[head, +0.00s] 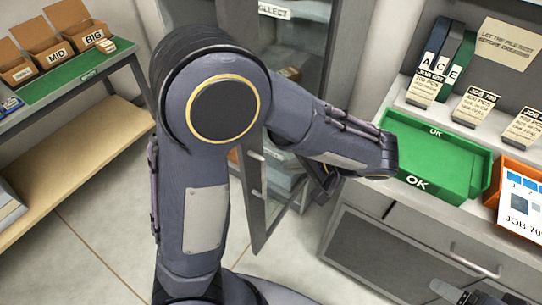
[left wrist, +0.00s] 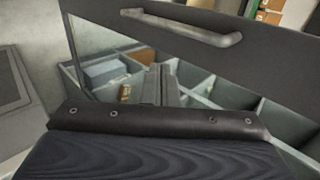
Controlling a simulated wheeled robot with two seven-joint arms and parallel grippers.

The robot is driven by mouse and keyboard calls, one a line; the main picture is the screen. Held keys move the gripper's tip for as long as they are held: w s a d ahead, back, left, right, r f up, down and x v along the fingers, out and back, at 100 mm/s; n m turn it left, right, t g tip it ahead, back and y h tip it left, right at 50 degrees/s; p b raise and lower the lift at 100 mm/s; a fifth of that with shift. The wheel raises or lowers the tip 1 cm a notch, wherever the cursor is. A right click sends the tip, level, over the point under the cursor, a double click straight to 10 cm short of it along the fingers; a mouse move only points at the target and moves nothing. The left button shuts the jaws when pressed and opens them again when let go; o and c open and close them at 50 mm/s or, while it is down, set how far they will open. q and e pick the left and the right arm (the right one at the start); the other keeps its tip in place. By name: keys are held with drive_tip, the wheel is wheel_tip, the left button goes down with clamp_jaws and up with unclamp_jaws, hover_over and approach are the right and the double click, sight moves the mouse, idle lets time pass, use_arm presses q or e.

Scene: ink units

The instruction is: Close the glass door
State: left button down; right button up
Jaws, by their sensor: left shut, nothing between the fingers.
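The glass door (head: 259,238) has a grey frame and belongs to the cabinet at the back middle. In the head view it stands open, swung out into the room, and my left arm hides much of it. My left gripper (head: 324,186) is shut and empty, just right of the door. In the left wrist view the shut fingers (left wrist: 161,84) are in front of the door's glass. The dark door frame (left wrist: 255,52) carries a bar handle (left wrist: 190,28) beyond the fingers. I cannot tell whether they touch the door. My right gripper (head: 468,294) shows only partly at the lower right.
The cabinet (head: 288,45) has a COLLECT label. At right, a counter with a drawer (head: 440,240) holds a green OK tray (head: 428,170), an orange bin (head: 512,175) and job cards. A shelf unit (head: 70,165) with cardboard boxes stands at left. Tiled floor (head: 100,240) lies between.

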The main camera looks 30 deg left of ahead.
use_arm(q)
drive_tip(key=a+f+p, duration=0.1)
drive_tip(key=a+f, duration=0.1)
drive_tip(key=a, duration=0.4)
drive_tip(key=shift+w+p, duration=0.15)
drive_tip(key=shift+p, duration=0.15)
drive_tip(key=shift+r, duration=0.1)
